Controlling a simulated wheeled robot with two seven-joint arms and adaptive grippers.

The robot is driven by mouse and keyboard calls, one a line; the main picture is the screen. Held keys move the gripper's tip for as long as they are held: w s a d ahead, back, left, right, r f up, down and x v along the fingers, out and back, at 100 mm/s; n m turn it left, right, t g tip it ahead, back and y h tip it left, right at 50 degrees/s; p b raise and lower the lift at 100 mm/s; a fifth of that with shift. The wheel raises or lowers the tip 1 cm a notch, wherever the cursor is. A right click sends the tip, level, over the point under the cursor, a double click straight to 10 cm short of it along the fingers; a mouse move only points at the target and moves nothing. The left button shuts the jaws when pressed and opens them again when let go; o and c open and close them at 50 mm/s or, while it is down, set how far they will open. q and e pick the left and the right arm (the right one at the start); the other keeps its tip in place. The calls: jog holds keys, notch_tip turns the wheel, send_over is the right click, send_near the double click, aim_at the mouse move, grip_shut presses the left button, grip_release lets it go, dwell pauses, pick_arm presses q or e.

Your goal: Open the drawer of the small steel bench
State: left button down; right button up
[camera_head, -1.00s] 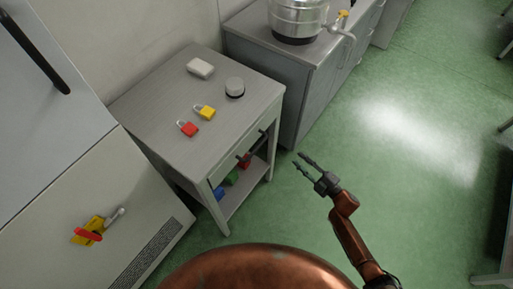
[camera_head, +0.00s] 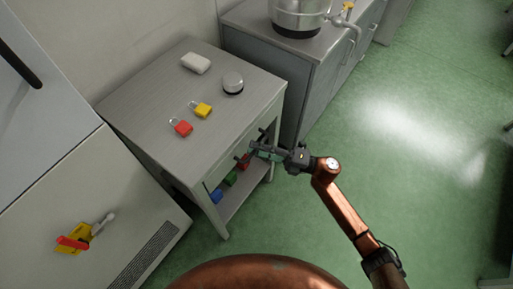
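The small steel bench (camera_head: 150,105) stands against the wall, with a grey top and an open lower shelf. Its drawer (camera_head: 222,172) sits under the top on the side facing my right arm and looks shut. My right gripper (camera_head: 254,149) is at the middle of the handle, level with the drawer front. Whether its fingers are closed on the handle, I cannot tell. My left gripper is not in view.
On the bench top lie a red padlock (camera_head: 181,127), a yellow padlock (camera_head: 202,110), a white block (camera_head: 195,63) and a round grey-and-black item (camera_head: 232,83). Coloured items lie on the lower shelf. A steel counter (camera_head: 300,75) stands beside the bench. Green floor (camera_head: 420,150) is clear at right.

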jog(key=shift+a, duration=0.1)
jog(key=shift+c, duration=0.5)
grip_shut()
